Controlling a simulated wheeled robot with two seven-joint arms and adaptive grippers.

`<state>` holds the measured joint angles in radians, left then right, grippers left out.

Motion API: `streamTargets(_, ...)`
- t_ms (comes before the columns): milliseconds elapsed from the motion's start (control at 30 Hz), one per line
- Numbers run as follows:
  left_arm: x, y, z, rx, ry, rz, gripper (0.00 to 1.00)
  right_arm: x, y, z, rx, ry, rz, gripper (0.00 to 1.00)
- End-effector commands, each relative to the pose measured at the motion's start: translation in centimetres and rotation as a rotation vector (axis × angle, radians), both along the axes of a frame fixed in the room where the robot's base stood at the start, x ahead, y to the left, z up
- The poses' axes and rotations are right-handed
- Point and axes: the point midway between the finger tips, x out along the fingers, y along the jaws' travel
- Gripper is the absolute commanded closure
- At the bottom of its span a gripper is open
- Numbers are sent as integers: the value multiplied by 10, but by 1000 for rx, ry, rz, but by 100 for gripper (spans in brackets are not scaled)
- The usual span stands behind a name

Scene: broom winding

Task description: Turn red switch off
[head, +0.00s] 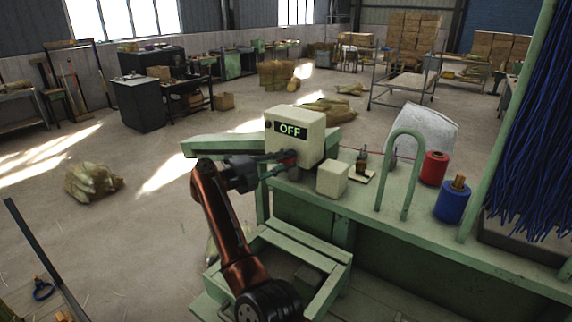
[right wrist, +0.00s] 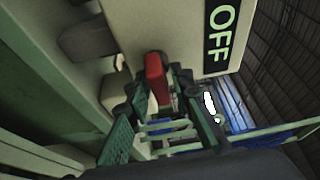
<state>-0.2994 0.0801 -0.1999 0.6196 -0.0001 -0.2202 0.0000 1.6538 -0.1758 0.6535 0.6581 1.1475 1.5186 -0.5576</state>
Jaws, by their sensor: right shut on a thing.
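A beige control box (head: 296,133) stands on the green machine and its display reads OFF in green letters. The red switch (head: 289,159) sits low on the front of the box. In the right wrist view the red switch (right wrist: 156,77) lies between the fingers, close to the OFF label (right wrist: 221,35). My right gripper (head: 281,164) is at the switch, with its fingers shut around it. In the right wrist view the fingers (right wrist: 150,115) are on both sides of the switch. My left gripper is not in view.
A small beige block (head: 332,179), a red spool (head: 434,168) and a blue spool (head: 452,200) stand on the green bench right of the box. A green hoop (head: 402,170) rises from the bench. Blue strands hang at the right. Open floor lies left.

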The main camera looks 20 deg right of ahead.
Motion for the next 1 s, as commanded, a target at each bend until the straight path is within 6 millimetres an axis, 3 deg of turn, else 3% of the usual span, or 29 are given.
streamTargets(700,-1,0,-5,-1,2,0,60,0,0,-3,50,-58,0,100)
streamTargets(733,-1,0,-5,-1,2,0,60,0,0,-3,50,-58,0,79)
streamTargets(833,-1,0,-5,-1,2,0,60,0,0,-3,49,-58,0,72)
streamTargets(1000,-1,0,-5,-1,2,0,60,0,0,-2,48,-58,0,71)
